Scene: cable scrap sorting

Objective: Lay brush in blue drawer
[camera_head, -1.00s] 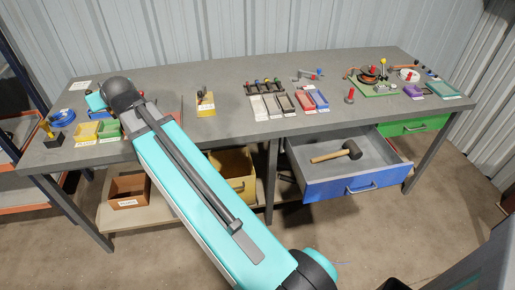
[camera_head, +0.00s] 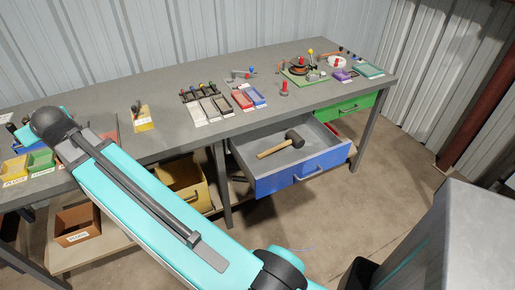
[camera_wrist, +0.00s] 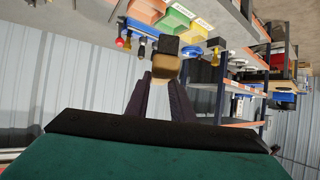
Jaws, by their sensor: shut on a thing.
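The blue drawer (camera_head: 274,184) stands pulled out under the table's front edge in the head view, open at the top. A mallet with a wooden handle and black head (camera_head: 294,139) lies in it, with bare floor around it. In the wrist view my gripper (camera_wrist: 160,86) is shut on a short block with a tan part and a dark end, which looks like the brush (camera_wrist: 162,67). The rest of the brush is hidden between the fingers.
The grey table (camera_head: 170,101) carries several small trays (camera_head: 208,106), a yellow holder (camera_head: 141,119) and a red-topped peg (camera_head: 284,88). A green drawer (camera_head: 346,108) is right of the blue one. A yellow bin (camera_head: 187,190) and a brown box (camera_head: 77,225) sit below.

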